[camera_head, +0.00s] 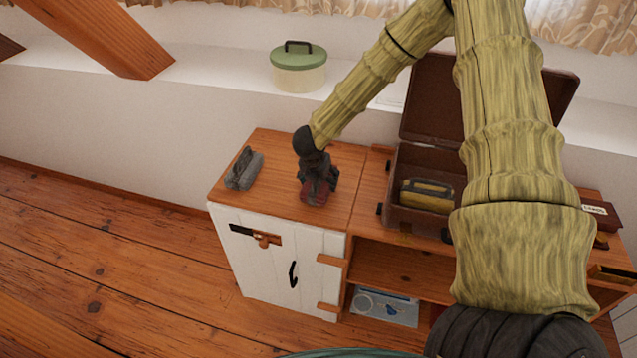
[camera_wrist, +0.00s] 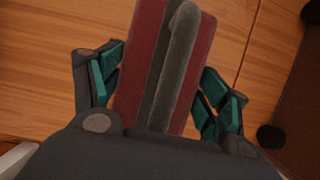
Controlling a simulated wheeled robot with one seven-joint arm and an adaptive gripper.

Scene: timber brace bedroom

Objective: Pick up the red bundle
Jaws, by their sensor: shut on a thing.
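The red bundle (camera_wrist: 201,68) is dark red with a grey-black band and a grey handle-like bar along its middle. In the wrist view it lies between the two fingers of my gripper (camera_wrist: 160,88), which press close to its sides. In the head view the bundle (camera_head: 314,196) shows below my gripper (camera_head: 318,186), over the left part of the wooden cabinet top (camera_head: 270,160). My gripper is shut on it and hides much of it. I cannot tell whether the bundle touches the cabinet top.
A grey bundle-like object (camera_head: 244,170) lies to the left on the cabinet. An open brown case (camera_head: 410,217) with a yellowish-and-dark item (camera_head: 428,195) inside stands to the right. A green-lidded pot (camera_head: 299,68) stands on the ledge behind. Bare wood lies between the grey object and my gripper.

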